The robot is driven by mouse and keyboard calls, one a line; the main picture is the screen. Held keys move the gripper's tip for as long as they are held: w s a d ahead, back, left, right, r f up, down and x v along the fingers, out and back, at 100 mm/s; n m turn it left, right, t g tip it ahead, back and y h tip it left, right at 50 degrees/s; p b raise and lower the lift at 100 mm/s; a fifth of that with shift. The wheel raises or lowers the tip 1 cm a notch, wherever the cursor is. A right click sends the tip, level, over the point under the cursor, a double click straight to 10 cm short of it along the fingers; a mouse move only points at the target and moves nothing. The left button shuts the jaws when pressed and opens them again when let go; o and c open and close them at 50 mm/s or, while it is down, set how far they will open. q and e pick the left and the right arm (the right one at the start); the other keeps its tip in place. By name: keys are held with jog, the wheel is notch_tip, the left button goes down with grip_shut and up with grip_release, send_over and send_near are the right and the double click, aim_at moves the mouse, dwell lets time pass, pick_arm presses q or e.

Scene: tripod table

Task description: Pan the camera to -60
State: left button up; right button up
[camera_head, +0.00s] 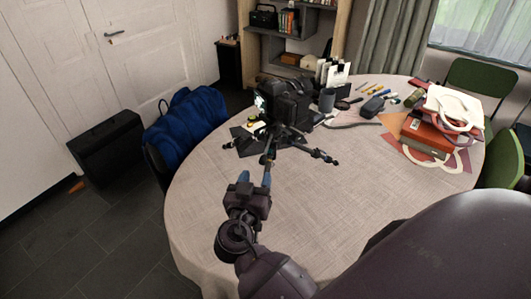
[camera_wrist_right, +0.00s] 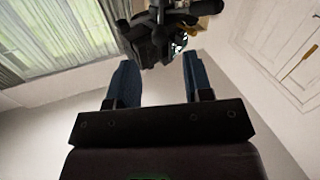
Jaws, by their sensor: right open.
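A black camera (camera_head: 288,102) sits on a small black tripod (camera_head: 292,135) on the round table. The camera's lit screen side faces left and toward me. The tripod's legs are spread; one reaches right. A dark rod runs from the tripod toward my right gripper (camera_head: 256,177); I cannot tell whether it is a leg or a handle. The right gripper is open, with blue fingers, in front of the tripod. In the right wrist view, the open gripper (camera_wrist_right: 160,72) has the camera (camera_wrist_right: 155,42) beyond its fingertips, with nothing clearly between them. My left gripper is not in view.
The table (camera_head: 210,210) has a pale cloth, clear at the front and left. Books and a white-handled bag (camera_head: 452,107) lie at the right. A mug (camera_head: 327,98) and small items stand behind the tripod. A blue jacket (camera_head: 187,123) hangs over a chair at the left.

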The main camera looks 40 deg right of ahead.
aim_at(264, 158)
jog(key=p+x, duration=0.1)
jog(key=x, duration=0.7)
jog(key=shift+w+d+p, duration=0.3)
jog(key=shift+w+d, duration=0.05)
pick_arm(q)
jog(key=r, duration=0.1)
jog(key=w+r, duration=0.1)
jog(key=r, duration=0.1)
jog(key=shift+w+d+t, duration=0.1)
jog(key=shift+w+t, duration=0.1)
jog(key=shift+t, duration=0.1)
pick_arm(e)
jog(key=shift+c, duration=0.5)
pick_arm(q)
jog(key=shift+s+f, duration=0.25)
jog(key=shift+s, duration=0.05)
pick_arm(e)
grip_shut()
